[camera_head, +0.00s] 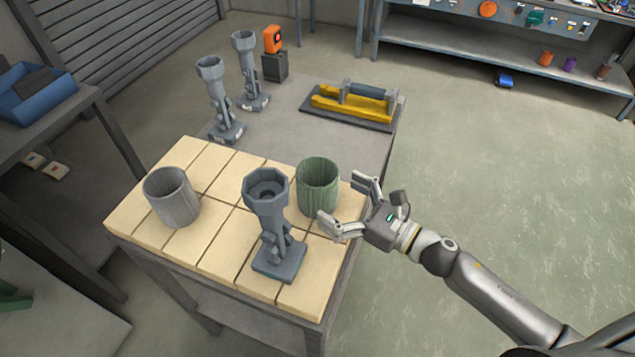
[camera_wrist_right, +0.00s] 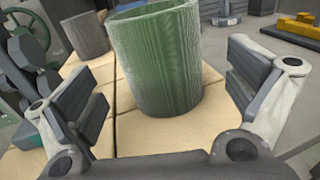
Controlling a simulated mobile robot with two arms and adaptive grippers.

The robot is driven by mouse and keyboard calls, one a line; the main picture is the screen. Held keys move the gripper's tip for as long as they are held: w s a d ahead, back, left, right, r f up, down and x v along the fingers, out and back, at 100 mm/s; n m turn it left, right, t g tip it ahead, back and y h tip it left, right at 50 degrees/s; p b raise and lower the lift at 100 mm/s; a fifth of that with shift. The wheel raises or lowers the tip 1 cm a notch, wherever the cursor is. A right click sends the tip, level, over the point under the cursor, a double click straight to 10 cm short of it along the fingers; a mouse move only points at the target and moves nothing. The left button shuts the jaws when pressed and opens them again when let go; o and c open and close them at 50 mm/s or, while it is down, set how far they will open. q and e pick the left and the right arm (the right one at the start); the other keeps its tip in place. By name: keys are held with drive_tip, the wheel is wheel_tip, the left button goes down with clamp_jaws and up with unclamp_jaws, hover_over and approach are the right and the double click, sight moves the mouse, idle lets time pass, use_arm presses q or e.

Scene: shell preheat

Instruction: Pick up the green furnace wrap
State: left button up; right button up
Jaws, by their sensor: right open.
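The green furnace wrap (camera_head: 318,187) is an upright, open-topped green cylinder on the tiled top of the table, near its right edge. It also shows in the right wrist view (camera_wrist_right: 163,62), standing between and beyond the two fingers. My right gripper (camera_head: 349,205) is open and empty, just to the right of the wrap, with its fingers pointing at it. In the right wrist view the fingers (camera_wrist_right: 168,95) are spread wider than the wrap and apparently do not touch it. My left gripper is not in view.
A grey stand with a cup-shaped top (camera_head: 268,222) stands close left of the wrap. A grey cylinder (camera_head: 172,197) stands farther left on the tiles (camera_head: 215,225). Two similar stands (camera_head: 216,100), an orange device (camera_head: 272,40) and a yellow fixture (camera_head: 350,105) are behind. Open floor lies right.

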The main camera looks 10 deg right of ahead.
sight(302, 177)
drive_tip(key=shift+w+a, duration=0.25)
drive_tip(key=shift+w+a+r+p, duration=0.25)
drive_tip(key=shift+p, duration=0.25)
drive_tip(key=p+x, duration=0.2)
drive_tip(key=x, duration=0.1)
drive_tip(key=shift+w+r, duration=0.1)
drive_tip(key=shift+w, duration=0.05)
drive_tip(key=shift+w+a, duration=0.4)
drive_tip(key=shift+a, duration=0.05)
drive_tip(key=shift+c, duration=0.3)
drive_tip(key=c, duration=1)
